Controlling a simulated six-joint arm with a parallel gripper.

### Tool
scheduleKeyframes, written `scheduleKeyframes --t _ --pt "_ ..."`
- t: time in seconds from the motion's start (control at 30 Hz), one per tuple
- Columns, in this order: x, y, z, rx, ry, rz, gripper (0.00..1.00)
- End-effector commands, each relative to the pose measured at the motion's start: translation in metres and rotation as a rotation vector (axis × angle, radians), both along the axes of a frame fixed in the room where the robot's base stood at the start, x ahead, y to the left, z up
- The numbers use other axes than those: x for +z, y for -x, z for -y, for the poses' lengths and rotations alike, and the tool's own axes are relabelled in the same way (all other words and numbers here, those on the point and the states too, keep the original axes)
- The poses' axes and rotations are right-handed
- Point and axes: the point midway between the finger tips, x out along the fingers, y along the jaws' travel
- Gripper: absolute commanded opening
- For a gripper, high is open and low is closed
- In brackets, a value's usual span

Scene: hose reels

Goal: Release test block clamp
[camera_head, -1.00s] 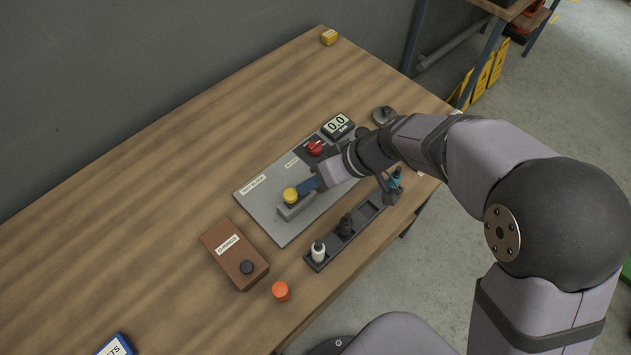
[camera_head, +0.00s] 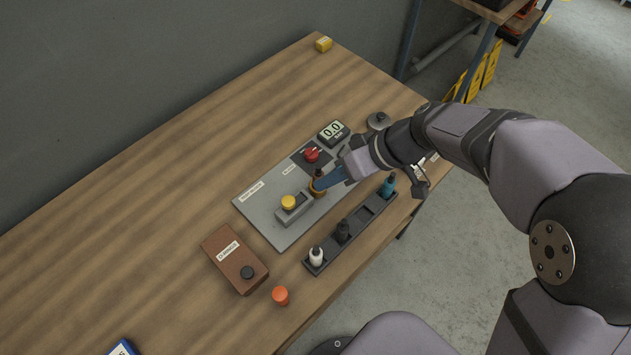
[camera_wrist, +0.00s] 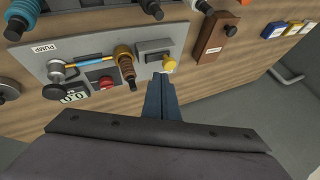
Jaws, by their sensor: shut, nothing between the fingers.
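The grey test block clamp (camera_head: 297,210) sits on the grey panel (camera_head: 262,212). Its yellow button (camera_head: 288,202) is on top at the left end. In the wrist view the clamp (camera_wrist: 152,48) and yellow button (camera_wrist: 169,63) lie just beyond my fingertips. My gripper (camera_head: 318,184) is shut and empty, its blue fingers right of the button and apart from it in the head view. A copper-brown fitting (camera_wrist: 126,66) with a gold collar stands beside the clamp, at the end of a short blue hose (camera_wrist: 89,63).
A red knob (camera_head: 312,154) and a display reading 0.0 (camera_head: 333,132) are at the panel's far end. A black rack (camera_head: 328,258) with several fittings runs along the near side. A brown box (camera_head: 236,258) and orange cap (camera_head: 280,295) stand left. The left table is mostly clear.

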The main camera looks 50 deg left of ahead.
Motion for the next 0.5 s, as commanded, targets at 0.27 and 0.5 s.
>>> scheduleKeyframes --t 0.27,0.5 --pt "0.0167 -0.008 0.0099 -0.001 -0.001 0.001 0.0" --pt "0.0168 -0.0084 0.0103 -0.001 -0.001 0.001 0.0"
